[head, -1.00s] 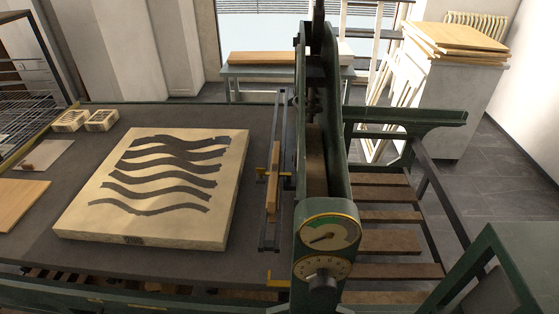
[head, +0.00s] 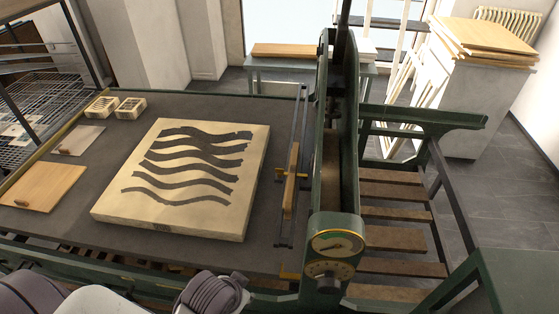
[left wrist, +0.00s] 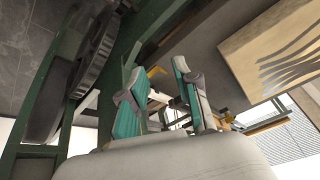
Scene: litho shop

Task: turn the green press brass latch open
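The green press (head: 338,170) has a tall green frame with gauges at its near end. A small brass-yellow piece, apparently the latch (head: 290,272), is at the press bed's near edge, left of the gauges. In the left wrist view a brass-coloured hooked piece (left wrist: 155,72) shows beyond and between my left gripper's fingertips (left wrist: 157,78). That gripper is open, its teal-padded fingers apart with nothing between them; I cannot tell how far off the brass is. In the head view only my arm shows at the bottom; the left gripper is hidden. My right gripper is not in view.
A pale stone with dark wavy stripes (head: 185,175) lies on the dark press bed (head: 75,210). A wooden-handled bar (head: 291,180) stands beside the frame. Boards (head: 45,187) and small blocks (head: 131,107) lie at left. A large dark wheel (left wrist: 95,50) is close in the left wrist view.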

